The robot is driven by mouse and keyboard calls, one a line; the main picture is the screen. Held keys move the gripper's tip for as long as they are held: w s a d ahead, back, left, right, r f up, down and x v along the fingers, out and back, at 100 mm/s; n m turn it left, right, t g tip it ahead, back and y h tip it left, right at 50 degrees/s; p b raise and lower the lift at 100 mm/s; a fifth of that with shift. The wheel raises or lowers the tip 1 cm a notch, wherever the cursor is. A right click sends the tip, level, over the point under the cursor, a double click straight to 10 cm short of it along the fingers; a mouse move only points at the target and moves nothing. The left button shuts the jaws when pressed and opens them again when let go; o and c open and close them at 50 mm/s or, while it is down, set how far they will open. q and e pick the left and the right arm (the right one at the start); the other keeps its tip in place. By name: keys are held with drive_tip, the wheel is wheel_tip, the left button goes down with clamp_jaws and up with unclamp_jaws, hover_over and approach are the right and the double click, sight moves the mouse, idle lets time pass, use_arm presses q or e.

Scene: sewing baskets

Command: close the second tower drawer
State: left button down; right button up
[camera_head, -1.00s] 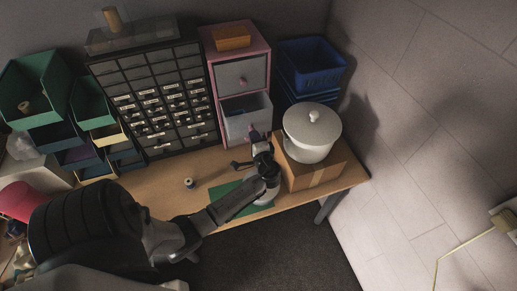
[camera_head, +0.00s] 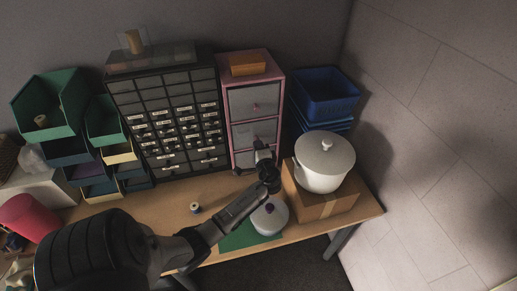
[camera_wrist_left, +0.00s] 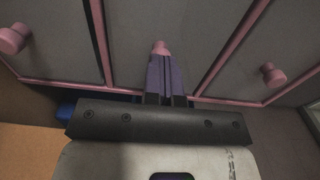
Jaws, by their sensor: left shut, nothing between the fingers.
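The pink-framed tower (camera_head: 278,98) with grey drawer fronts stands on the table against the back wall. Its second drawer (camera_head: 238,135) now looks flush or nearly flush with the frame; my left gripper partly covers it in the head view. My left gripper (camera_head: 259,146) is shut and empty, in front of this drawer. In the left wrist view the shut fingers (camera_wrist_left: 160,62) point at the second drawer's pink knob (camera_wrist_left: 160,47), touching it or very close. Knobs of neighbouring drawers show at both sides. My right gripper is not in view.
A white lidded pot (camera_head: 325,165) on a cardboard box (camera_head: 318,207) stands right of my left gripper. A grey lidded object (camera_head: 270,216) sits below the forearm on a green mat (camera_head: 240,238). A small spool (camera_head: 195,208) lies left. Blue crates (camera_head: 325,93) stand right of the tower.

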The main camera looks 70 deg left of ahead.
use_arm(q)
drive_tip(key=shift+s+a+f, duration=0.1)
drive_tip(key=shift+f, duration=0.15)
drive_tip(key=s+d+b, duration=0.1)
drive_tip(key=s+d, duration=0.1)
drive_tip(key=d, duration=1.2)
drive_tip(key=shift+r, duration=0.25)
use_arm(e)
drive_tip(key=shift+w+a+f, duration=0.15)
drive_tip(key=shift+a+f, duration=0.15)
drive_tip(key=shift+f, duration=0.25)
